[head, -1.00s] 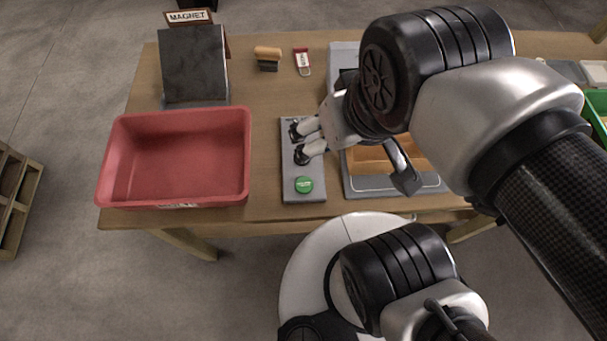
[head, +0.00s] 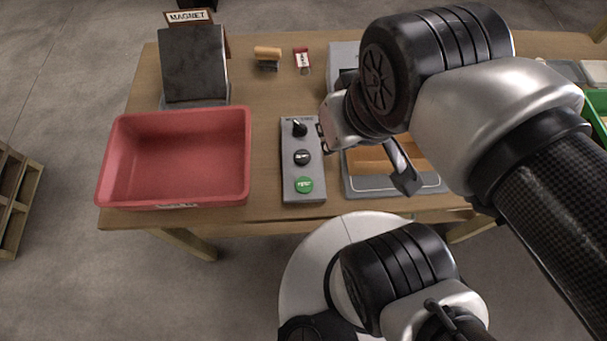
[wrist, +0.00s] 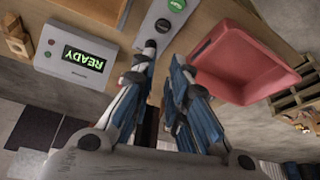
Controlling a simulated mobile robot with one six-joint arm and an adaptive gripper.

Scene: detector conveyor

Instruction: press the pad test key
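A grey key panel (head: 290,175) lies on the table. Labels are too small to read, so I cannot tell which is the pad test key. My gripper (wrist: 162,62) is open and empty, its fingers apart near the panel's knob end. In the head view my gripper (head: 324,132) is right of the panel, fingers mostly hidden.
A red bin (head: 178,160) stands left of the panel. Behind it is a dark slab (head: 194,65) beside a MAGNET sign (head: 189,16). A grey box reads READY (wrist: 83,58).

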